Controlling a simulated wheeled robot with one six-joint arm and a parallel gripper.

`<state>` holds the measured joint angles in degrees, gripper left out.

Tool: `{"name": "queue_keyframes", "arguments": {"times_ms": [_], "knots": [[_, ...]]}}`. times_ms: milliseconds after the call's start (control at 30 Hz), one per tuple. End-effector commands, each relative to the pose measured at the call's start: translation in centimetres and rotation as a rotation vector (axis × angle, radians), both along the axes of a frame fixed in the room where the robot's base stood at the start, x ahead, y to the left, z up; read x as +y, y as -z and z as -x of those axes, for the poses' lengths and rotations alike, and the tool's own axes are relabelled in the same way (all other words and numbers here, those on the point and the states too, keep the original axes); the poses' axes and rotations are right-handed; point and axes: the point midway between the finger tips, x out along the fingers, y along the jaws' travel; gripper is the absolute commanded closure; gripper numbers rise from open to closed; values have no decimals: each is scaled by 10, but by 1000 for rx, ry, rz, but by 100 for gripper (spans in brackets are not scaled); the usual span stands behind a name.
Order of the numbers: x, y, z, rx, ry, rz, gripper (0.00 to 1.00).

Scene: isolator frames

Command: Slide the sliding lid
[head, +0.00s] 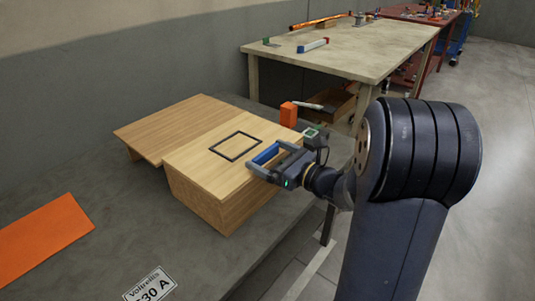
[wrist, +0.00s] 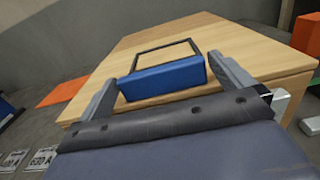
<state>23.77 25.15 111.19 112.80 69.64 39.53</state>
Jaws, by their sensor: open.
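A pale wooden box (head: 205,200) stands on the grey table. Its flat top, which looks like the sliding lid (head: 205,161), bears a black square outline (head: 236,146). The lid also fills the middle of the wrist view (wrist: 240,45). A blue block, like a handle (head: 265,154), sits at the lid's near right edge. My gripper (head: 267,158) is open, with one finger on each side of the blue block. The wrist view shows the block (wrist: 162,78) between the fingers; I cannot tell whether they touch it. The block's underside is hidden.
A darker wooden panel (head: 165,130) adjoins the box at its left, about level with the lid. An orange sheet (head: 42,236) lies at the left and a label plate (head: 150,285) in front. An orange block (head: 288,115) stands behind my gripper. The table between is clear.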

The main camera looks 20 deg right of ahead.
Motion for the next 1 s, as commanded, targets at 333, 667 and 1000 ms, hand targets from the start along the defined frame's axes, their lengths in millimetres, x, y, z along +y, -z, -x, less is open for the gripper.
{"name": "queue_keyframes", "arguments": {"times_ms": [333, 667, 1000], "knots": [[-38, -1, 50, 1, 6, 0, 0], [-56, 0, 76, 0, 4, 0, 0], [-57, 0, 78, 0, 2, 0, 0]]}}
